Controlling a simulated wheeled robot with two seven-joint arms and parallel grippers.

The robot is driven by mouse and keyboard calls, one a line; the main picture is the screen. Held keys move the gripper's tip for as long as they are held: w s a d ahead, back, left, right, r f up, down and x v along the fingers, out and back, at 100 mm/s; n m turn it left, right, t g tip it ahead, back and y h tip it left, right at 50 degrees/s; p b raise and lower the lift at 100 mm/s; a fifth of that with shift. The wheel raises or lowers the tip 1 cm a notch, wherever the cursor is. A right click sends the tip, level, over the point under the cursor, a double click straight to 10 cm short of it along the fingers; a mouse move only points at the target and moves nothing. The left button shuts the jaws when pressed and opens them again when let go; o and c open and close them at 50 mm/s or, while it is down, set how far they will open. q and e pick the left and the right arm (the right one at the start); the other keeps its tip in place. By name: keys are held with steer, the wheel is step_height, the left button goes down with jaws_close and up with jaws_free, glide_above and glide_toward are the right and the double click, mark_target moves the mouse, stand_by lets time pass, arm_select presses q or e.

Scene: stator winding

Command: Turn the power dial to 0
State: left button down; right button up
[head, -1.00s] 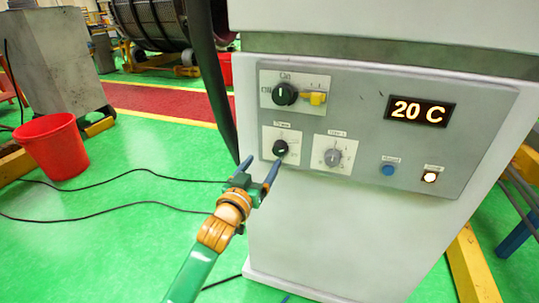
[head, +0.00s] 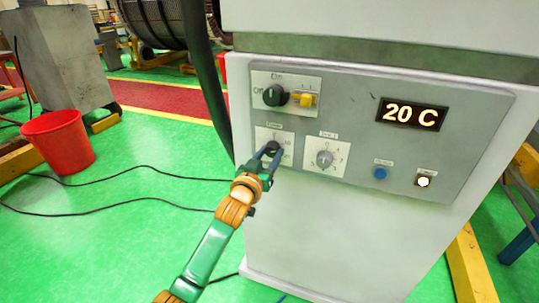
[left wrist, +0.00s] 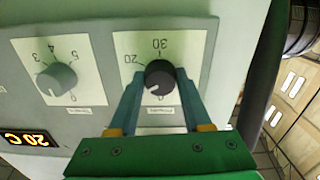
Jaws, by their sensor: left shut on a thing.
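The power dial is a small black knob (head: 272,146) on a white scale plate at the lower left of the grey control panel. In the left wrist view the black dial (left wrist: 159,76) sits between my fingertips, with 20 and 30 printed above it and a 0 below. A light mark on it points to the lower left. My left gripper (head: 271,151) is shut on the dial, one blue finger on each side. The fingers partly hide its plate in the head view. My right gripper is not in view.
A grey dial (head: 324,158) is to the right of the power dial. A black switch (head: 274,95) and yellow lever (head: 306,99) are above. The display (head: 411,114) reads 20 C. A blue button (head: 380,173) and white button (head: 423,181) are at right. A red bucket (head: 58,142) stands left.

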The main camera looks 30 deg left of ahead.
arm_select(q)
steer(key=shift+r+n+p, duration=0.1)
steer(key=shift+n+p, duration=0.75)
steer(key=shift+n, duration=0.35)
steer(key=n+p, duration=0.2)
steer(key=n, duration=0.1)
steer(key=shift+d, duration=0.1)
steer(key=n+p, duration=0.1)
steer(key=n, duration=0.2)
steer(key=shift+n+p, duration=0.85)
steer(key=shift+n, duration=0.85)
steer(key=shift+c, duration=1.7)
jaws_free()
